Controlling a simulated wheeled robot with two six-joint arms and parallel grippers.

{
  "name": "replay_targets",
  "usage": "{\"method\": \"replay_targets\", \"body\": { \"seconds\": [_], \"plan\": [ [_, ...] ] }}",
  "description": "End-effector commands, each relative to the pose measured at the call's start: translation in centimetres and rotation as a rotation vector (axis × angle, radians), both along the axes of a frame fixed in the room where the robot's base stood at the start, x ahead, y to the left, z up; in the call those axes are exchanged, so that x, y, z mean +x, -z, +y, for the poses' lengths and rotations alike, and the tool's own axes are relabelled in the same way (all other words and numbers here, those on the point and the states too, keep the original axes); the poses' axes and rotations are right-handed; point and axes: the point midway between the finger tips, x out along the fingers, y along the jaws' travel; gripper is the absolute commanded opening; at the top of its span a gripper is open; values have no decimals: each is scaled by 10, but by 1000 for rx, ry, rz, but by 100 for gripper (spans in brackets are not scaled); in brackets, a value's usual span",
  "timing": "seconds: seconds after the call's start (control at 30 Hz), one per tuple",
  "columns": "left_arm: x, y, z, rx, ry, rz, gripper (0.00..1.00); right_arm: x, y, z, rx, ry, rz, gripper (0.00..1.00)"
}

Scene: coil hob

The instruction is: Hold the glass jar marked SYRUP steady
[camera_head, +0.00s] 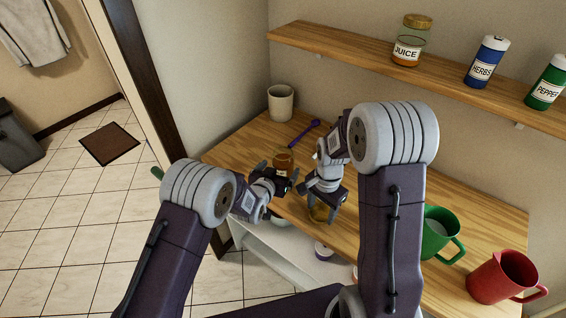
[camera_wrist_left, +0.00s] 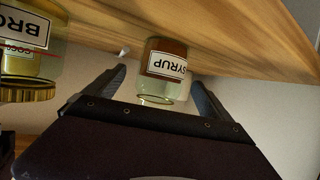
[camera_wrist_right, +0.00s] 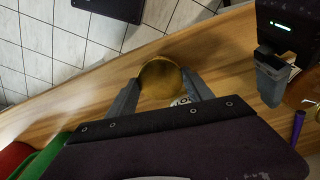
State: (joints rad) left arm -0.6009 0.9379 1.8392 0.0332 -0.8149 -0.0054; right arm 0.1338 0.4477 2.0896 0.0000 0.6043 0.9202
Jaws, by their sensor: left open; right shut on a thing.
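The glass jar marked SYRUP (camera_head: 283,157) holds brown contents and stands on the wooden counter. In the left wrist view the SYRUP jar (camera_wrist_left: 165,68) appears upside down, with a clear open rim and no lid visible. My left gripper (camera_head: 278,174) is open, its fingers on either side of the jar with gaps showing. My right gripper (camera_head: 321,208) is shut on a gold-lidded jar (camera_wrist_right: 160,78) near the counter's front edge. That jar's label, partly cut off, reads BRO in the left wrist view (camera_wrist_left: 28,40).
A cream mug (camera_head: 281,103) and a purple spoon (camera_head: 305,133) lie behind the grippers. A shelf (camera_head: 350,51) above bears a JUICE jar (camera_head: 408,50), HERBS (camera_head: 486,62) and PEPPER (camera_head: 545,84).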

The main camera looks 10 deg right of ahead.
Motion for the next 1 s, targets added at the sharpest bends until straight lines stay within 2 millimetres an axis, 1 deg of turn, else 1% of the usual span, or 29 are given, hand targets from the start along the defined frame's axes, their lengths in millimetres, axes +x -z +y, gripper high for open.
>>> {"method": "replay_targets", "body": {
  "seconds": [0.33, 0.43, 0.53, 0.6, 0.7, 1.0],
  "plan": [
    [3, 2, -2, 1, 0, 1, 94, 0, -1, 0, 0, 0, 0, 17],
    [12, 4, -6, 1, -1, 1, 94, 0, -6, 0, 0, 0, 0, 17],
    [27, 10, -14, 0, -1, 0, 94, 0, -12, 0, 0, 0, 0, 17],
    [35, 15, -19, 0, -1, 0, 94, 0, -12, 0, 0, 0, 0, 17],
    [42, 19, -24, 0, -1, 0, 94, 0, -12, 0, 0, 0, 0, 17],
    [44, 21, -26, 1, 0, 1, 94, 0, -12, 0, 0, 0, 0, 17]
  ]
}}
